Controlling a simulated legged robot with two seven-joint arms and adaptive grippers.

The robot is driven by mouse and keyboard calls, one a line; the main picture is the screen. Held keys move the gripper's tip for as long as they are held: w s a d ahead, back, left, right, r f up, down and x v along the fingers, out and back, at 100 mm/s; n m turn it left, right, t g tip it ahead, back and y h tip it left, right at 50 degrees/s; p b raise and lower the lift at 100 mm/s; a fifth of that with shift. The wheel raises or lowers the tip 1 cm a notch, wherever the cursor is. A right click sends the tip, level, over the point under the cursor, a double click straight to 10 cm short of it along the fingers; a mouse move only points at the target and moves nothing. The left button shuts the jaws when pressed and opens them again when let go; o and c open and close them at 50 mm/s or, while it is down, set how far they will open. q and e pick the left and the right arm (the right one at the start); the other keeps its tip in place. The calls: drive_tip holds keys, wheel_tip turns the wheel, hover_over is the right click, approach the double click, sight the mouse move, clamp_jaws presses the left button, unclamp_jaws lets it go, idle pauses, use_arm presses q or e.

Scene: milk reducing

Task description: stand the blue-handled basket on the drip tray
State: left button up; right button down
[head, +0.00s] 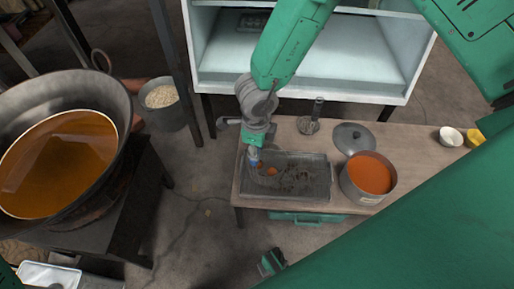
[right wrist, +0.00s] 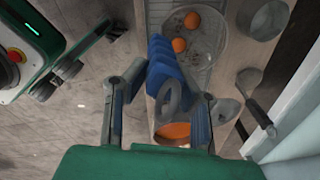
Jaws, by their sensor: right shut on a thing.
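My right gripper (head: 255,147) comes down from the top in the head view and is shut on the blue handle (head: 253,158) of the basket. In the right wrist view the blue handle (right wrist: 165,62) lies between the two fingers (right wrist: 158,112). The round wire basket (right wrist: 205,45) holds orange balls and is over the dark rectangular drip tray (head: 325,198). I cannot tell whether the basket touches the tray. The basket's mesh is hard to separate from the tray in the head view.
The pot of orange liquid (head: 370,175) stands right of the tray, with a lid (head: 353,138) behind it. A white shelf (head: 300,85) borders the table's back. A large wok (head: 125,100) is at left.

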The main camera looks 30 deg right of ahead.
drive_tip(key=shift+d+f+b, duration=0.15)
drive_tip(key=shift+f+b, duration=0.3)
drive_tip(key=shift+f, duration=0.3)
use_arm(q)
drive_tip(key=shift+d+f, duration=0.4)
drive_tip(key=shift+f, duration=0.35)
use_arm(e)
drive_tip(key=shift+d, duration=0.25)
use_arm(q)
drive_tip(key=shift+a, duration=0.15)
use_arm(e)
drive_tip(key=shift+a, duration=0.2)
use_arm(q)
drive_tip(key=shift+a+f, duration=0.1)
drive_tip(key=shift+f, duration=0.05)
use_arm(e)
drive_tip(key=shift+f, duration=0.25)
drive_tip(key=c, duration=1.2)
unclamp_jaws()
drive_tip(key=shift+d, duration=0.1)
drive_tip(key=shift+r, duration=0.1)
drive_tip(key=r, duration=1.1)
drive_tip(key=shift+s+r, duration=0.2)
drive_tip(key=shift+r, duration=0.1)
